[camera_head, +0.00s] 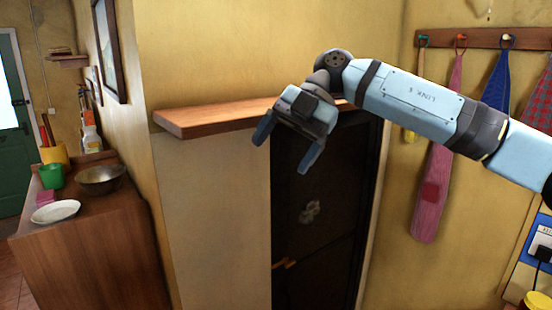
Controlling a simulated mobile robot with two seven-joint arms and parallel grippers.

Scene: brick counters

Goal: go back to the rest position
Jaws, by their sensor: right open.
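My right gripper (287,149) is open and empty. Its two light-blue fingers point down and are spread apart. It hangs in front of the wooden shelf (215,118) and the upper part of the dark door (312,212). My right arm comes in from the right edge, raised and stretched across the upper part of the view. My left gripper does not show.
A wooden counter (95,225) at the left bears a white plate (56,212), a metal bowl (100,179) and a green cup (50,176). Aprons and towels, including a pink one (431,192), hang from a rack (485,39) at the right. A socket panel (541,243) is at the lower right.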

